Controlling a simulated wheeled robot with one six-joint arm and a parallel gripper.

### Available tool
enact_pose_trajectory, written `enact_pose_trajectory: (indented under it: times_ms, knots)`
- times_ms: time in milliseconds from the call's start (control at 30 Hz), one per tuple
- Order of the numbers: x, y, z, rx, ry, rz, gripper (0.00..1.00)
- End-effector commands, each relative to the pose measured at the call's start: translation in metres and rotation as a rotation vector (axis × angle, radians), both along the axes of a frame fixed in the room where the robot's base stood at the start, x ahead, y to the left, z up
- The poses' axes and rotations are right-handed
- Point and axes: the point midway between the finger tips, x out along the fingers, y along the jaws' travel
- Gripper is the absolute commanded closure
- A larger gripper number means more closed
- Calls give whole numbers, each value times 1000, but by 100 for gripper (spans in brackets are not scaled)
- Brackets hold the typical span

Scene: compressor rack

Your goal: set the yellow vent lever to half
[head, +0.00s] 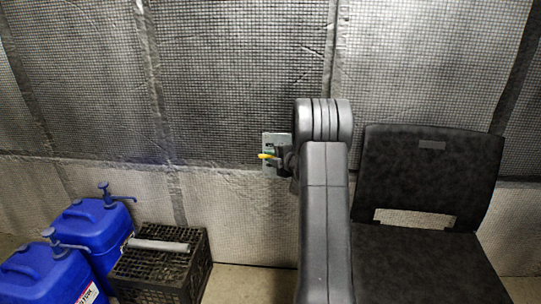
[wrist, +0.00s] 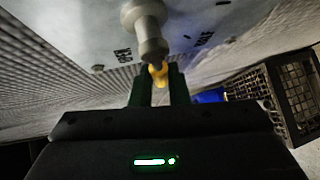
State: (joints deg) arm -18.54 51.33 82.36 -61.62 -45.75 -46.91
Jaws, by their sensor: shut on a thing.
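The yellow vent lever (head: 265,156) sticks out to the left in front of a grey plate (head: 270,140) on the quilted wall. In the wrist view the yellow lever tip (wrist: 158,74) sits between the two dark green fingers of my gripper (wrist: 161,84), which is shut on it. A grey metal hub (wrist: 146,30) of the lever stands on the plate. The plate bears printed marks; one seems to read OPEN, the other is hard to read. In the head view my arm hides what lies right of the plate, and my gripper (head: 283,157) shows only partly.
A black chair (head: 430,170) stands to the right of my arm. Blue jugs (head: 97,232) with pumps and a black crate (head: 160,272) with a grey bar on it stand at the lower left. The wall left of the plate is clear.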

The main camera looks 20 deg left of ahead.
Motion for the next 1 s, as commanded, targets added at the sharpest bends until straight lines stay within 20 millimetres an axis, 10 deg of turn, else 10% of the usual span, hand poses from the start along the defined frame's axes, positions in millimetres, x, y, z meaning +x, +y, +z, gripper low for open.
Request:
enact_pose_trajectory:
  times_ms: [1000]
  knots:
    - [3,-12,-28,-613,-159,1,100]
